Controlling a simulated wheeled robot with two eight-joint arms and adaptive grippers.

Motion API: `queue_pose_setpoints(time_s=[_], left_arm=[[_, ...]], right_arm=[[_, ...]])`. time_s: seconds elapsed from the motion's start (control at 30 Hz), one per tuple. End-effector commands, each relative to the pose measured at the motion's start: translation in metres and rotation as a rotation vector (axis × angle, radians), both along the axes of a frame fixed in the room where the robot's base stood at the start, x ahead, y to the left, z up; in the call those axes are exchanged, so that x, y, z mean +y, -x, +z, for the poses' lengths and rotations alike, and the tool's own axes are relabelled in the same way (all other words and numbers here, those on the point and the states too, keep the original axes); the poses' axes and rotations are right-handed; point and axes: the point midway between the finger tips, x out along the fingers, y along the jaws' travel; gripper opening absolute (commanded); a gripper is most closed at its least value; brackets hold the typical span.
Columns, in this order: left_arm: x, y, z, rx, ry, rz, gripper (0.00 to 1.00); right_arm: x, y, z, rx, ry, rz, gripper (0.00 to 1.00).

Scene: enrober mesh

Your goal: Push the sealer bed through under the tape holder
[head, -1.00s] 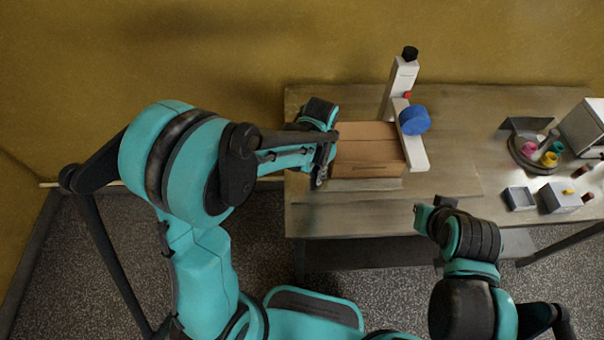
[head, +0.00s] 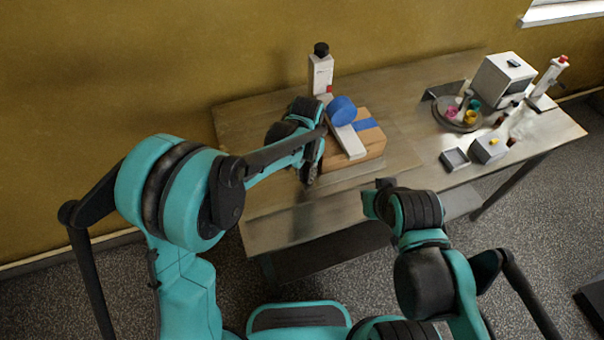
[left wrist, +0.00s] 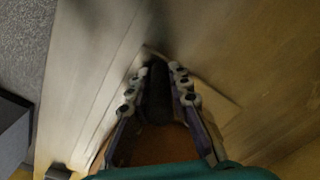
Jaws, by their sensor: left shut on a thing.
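A brown carton (head: 370,146) sits on the flat pale sealer bed (head: 347,171) on the table. The tape holder (head: 321,76) is a white post with a black cap, a slanted white arm and a blue roll (head: 341,110). The arm crosses over the carton, and a strip of blue tape (head: 365,125) lies on the carton's top right of it. My left gripper (head: 311,174) is at the left end of the bed, shut on a dark part that its fingers mostly hide; it also shows in the left wrist view (left wrist: 157,75). My right gripper (head: 372,196) hangs by the front edge; its jaws are unclear.
The table (head: 285,225) has clear metal surface in front and right of the carton. A round tray (head: 458,118) with coloured pieces, small grey boxes (head: 489,149), and a white machine (head: 502,80) stand farther right.

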Motion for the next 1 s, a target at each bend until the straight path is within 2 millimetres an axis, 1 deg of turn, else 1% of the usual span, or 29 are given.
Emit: queue_pose_setpoints(time_s=[0.17, 0.2, 0.23, 0.57, 0.67, 0.77, 1.0], left_arm=[[0.0, 0.0, 0.0, -0.001, 0.0, 0.0, 0.0], [0.0, 0.0, 0.0, -0.001, 0.0, 0.0, 0.23], [0.0, 0.0, 0.0, -0.001, 0.0, 0.0, 0.27], [0.0, 0.0, 0.003, 0.0, 0.0, 0.0, 0.27], [0.0, 0.0, 0.013, 0.0, 0.0, 0.0, 0.27], [0.0, 0.0, 0.031, 0.0, 0.0, 0.0, 0.27], [0.0, 0.0, 0.084, 0.0, 0.0, 0.0, 0.27]], right_arm=[[0.0, 0.0, 0.0, 0.0, 0.0, 0.0, 0.0], [0.0, 0.0, 0.0, 0.0, 0.0, 0.0, 0.0], [0.0, 0.0, 0.0, 0.0, 0.0, 0.0, 0.0], [0.0, 0.0, 0.0, 0.0, 0.0, 0.0, 0.0], [0.0, 0.0, 0.0, 0.0, 0.0, 0.0, 0.0], [0.0, 0.0, 0.0, 0.0, 0.0, 0.0, 0.0], [0.0, 0.0, 0.0, 0.0, 0.0, 0.0, 0.0]])
